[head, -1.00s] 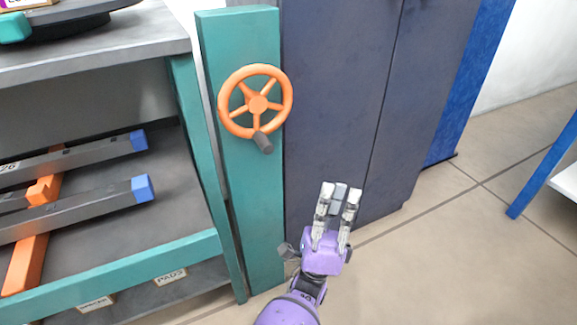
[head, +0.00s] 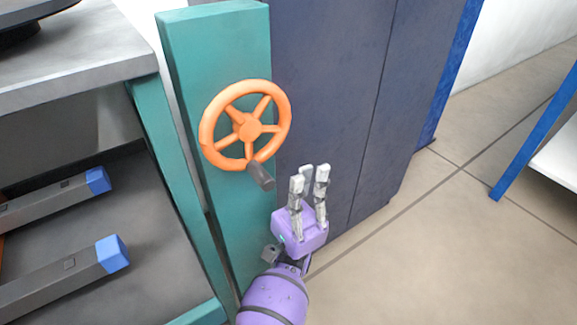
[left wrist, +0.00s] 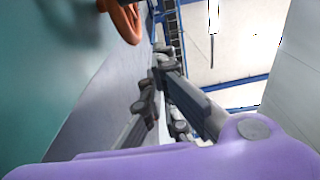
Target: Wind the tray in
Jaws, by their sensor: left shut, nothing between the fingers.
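An orange five-spoked handwheel (head: 250,128) is mounted on a teal post (head: 215,50). Its dark grey handle (head: 261,176) sticks out from the lower rim. My left gripper (head: 309,175), on a purple wrist, is to the right of the handle in the head view. Its fingers point up, shut and empty, apart from the wheel. In the left wrist view, part of the orange wheel rim (left wrist: 124,18) shows at the top, beyond the dark fingers. I cannot make out a tray in these views. My right gripper is not in view.
A teal-framed shelf unit (head: 165,165) stands left of the post, with grey bars (head: 65,278) with blue ends on its lower shelf. Dark blue cabinet panels (head: 325,70) are behind my gripper. Open tiled floor (head: 440,250) lies to the right, with a blue-legged table (head: 535,135) beyond.

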